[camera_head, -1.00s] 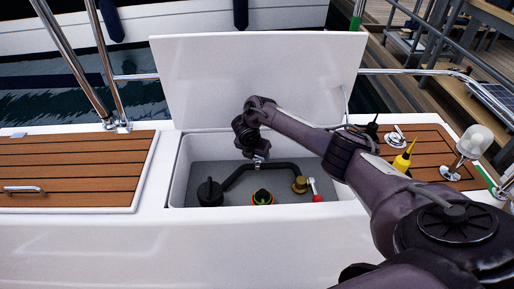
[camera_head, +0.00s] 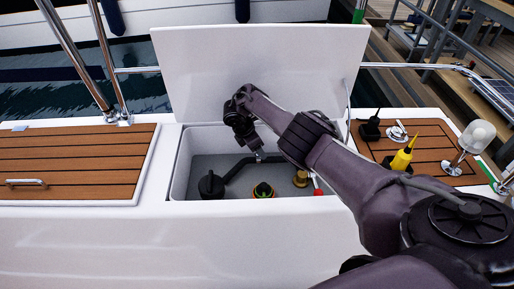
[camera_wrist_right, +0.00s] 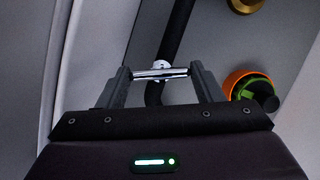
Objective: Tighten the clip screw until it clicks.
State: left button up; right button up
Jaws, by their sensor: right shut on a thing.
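The clip screw shows in the right wrist view as a bright metal cross bar (camera_wrist_right: 160,73) with a pale collar, at the black hose (camera_wrist_right: 176,32). My right gripper (camera_wrist_right: 161,76) is shut on this bar, one finger at each end. In the head view, my right gripper (camera_head: 257,150) reaches down into the open locker, and the small metal clip (camera_head: 261,157) shows beneath it on the hose (camera_head: 234,170). The clip's band is mostly hidden. My left gripper is not in view.
The white locker (camera_head: 177,178) has its lid (camera_head: 255,70) raised behind my arm. Inside are a black round fitting (camera_head: 211,186), an orange-green item (camera_head: 263,190), a brass fitting (camera_head: 301,179) and a red-tipped lever (camera_head: 317,187). A yellow bottle (camera_head: 402,160) stands on the right deck.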

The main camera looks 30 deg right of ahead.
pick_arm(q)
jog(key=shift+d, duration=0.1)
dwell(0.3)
pick_arm(e)
jog(key=o, duration=1)
jog(key=shift+r, duration=0.15)
pick_arm(q)
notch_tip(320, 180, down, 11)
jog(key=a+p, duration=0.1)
jog(key=p, duration=0.2)
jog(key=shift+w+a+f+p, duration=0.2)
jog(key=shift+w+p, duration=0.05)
jog(key=shift+p, duration=0.1)
pick_arm(e)
jog(key=v, duration=0.7)
jog(key=shift+a+r, duration=0.15)
jog(key=shift+r, duration=0.05)
